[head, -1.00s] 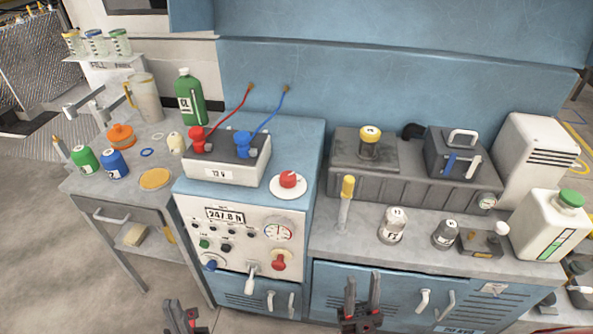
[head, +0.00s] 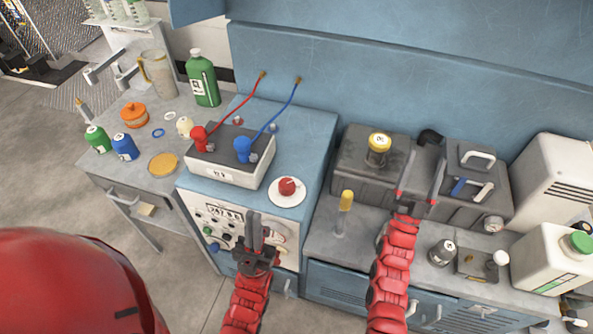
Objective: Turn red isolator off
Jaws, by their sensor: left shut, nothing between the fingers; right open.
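A red knob (head: 287,186) sits on a round white plate on top of the blue cabinet, right of the white battery box (head: 228,172). It looks like the red isolator; its exact setting is hard to read. My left gripper (head: 254,220) is shut and empty, pointing up in front of the control panel (head: 203,212), below and left of the knob and apart from it. It hides part of the panel, including most of a lower red handle. My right gripper (head: 421,172) is open and empty over the right-hand counter, in front of the dark grey boxes.
Red and blue clamps (head: 243,150) with cables stand on the battery box. A yellow-handled tool (head: 345,200) stands right of the knob.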

